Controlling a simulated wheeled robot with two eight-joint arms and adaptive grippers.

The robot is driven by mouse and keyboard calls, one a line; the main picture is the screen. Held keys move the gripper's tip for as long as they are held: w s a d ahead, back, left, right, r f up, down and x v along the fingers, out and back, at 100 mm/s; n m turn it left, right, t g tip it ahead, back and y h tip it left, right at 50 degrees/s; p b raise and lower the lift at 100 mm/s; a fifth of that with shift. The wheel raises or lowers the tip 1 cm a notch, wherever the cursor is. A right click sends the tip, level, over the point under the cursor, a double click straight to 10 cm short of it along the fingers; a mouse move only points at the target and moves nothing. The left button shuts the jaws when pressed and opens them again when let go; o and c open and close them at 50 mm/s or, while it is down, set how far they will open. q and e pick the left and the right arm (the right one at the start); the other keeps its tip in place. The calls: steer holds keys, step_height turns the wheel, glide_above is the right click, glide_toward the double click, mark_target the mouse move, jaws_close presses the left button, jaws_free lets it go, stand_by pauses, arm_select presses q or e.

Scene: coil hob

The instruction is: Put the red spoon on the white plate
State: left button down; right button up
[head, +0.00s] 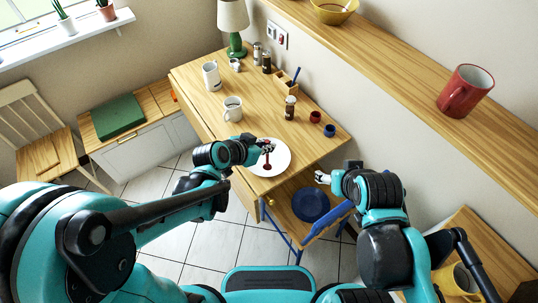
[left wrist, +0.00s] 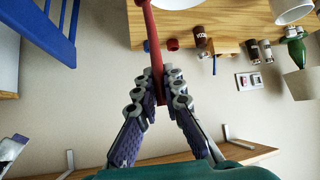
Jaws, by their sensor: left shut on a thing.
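The red spoon (head: 267,161) shows over the white plate (head: 281,165) in the head view. My left gripper (head: 266,146) is at the plate's far edge and is shut on the spoon. In the left wrist view my left gripper (left wrist: 157,86) pinches the red spoon (left wrist: 151,40), whose far end runs out of the top of the picture. I cannot tell whether the spoon touches the plate. My right gripper (head: 322,177) is right of the plate, near the table's edge, apart from the spoon. Its fingers are too small to read.
White mugs (head: 232,109) stand behind the plate. A dark-topped shaker (head: 290,107), a red cup (head: 315,117) and a blue cup (head: 329,130) stand toward the wall. A wall shelf (head: 400,75) runs along the right.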

arm_select(q)
steer(key=w+f+m+b, duration=0.1)
steer(key=w+f+b, duration=0.5)
steer(key=w+f, duration=0.4)
steer(key=shift+w+g+h, duration=0.3)
steer(key=shift+w+h, duration=0.1)
steer(key=shift+a+f, duration=0.1)
steer(key=shift+f, duration=0.05)
steer(key=shift+f+b, duration=0.2)
steer(key=shift+b, duration=0.1)
steer(key=c, duration=1.6)
jaws_free()
steer(key=shift+r, duration=0.1)
steer(key=shift+c, duration=0.2)
